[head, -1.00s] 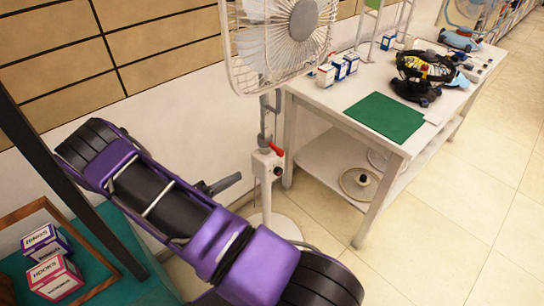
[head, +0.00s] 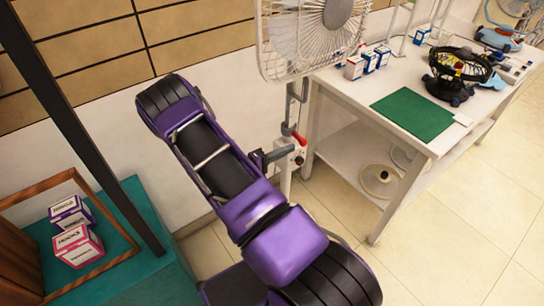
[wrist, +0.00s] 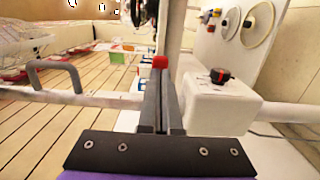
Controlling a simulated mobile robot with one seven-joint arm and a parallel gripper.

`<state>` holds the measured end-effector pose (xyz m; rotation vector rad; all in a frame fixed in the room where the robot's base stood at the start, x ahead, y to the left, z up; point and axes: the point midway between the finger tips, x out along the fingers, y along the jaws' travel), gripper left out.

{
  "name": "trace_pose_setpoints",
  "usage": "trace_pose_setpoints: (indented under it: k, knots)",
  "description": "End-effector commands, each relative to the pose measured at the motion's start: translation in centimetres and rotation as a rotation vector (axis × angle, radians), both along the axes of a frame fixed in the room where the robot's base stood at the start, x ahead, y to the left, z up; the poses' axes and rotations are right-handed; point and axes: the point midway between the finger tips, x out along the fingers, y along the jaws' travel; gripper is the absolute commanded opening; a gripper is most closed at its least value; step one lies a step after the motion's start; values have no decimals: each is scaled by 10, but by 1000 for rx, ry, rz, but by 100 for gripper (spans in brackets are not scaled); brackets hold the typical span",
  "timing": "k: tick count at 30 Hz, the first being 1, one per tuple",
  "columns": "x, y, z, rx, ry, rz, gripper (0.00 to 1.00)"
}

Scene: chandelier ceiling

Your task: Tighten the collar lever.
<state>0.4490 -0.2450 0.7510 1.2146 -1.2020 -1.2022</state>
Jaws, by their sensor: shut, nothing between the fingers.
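The white standing fan (head: 325,40) stands beside the table in the head view. Its collar lever (head: 299,138) has a red tip and sits on the pole just above a white control box. In the wrist view the red lever tip (wrist: 160,62) shows just past my fingertips, in front of the pole. My gripper (head: 291,149) is shut and empty, with its fingertips close to the lever from the left and slightly below. The shut fingers also show in the wrist view (wrist: 161,80). I cannot tell whether they touch the lever. The collar itself is mostly hidden.
The control box (wrist: 215,100) with a dark knob stands just right of my fingers. The white table (head: 345,85) holds a green mat (head: 413,113), small boxes and a dark small fan (head: 460,70). A teal stand (head: 150,265) with boxes is at left.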

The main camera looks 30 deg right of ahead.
Motion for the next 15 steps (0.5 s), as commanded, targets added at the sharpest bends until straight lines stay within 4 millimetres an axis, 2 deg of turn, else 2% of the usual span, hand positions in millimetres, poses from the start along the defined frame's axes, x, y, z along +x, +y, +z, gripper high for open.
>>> trace_pose_setpoints:
  k: [3,6,15]
  knots:
    - [0,-15,0,-1,0,-2,0]
    - [0,-21,0,-1,0,-1,0]
    - [0,-24,0,-1,0,0,0]
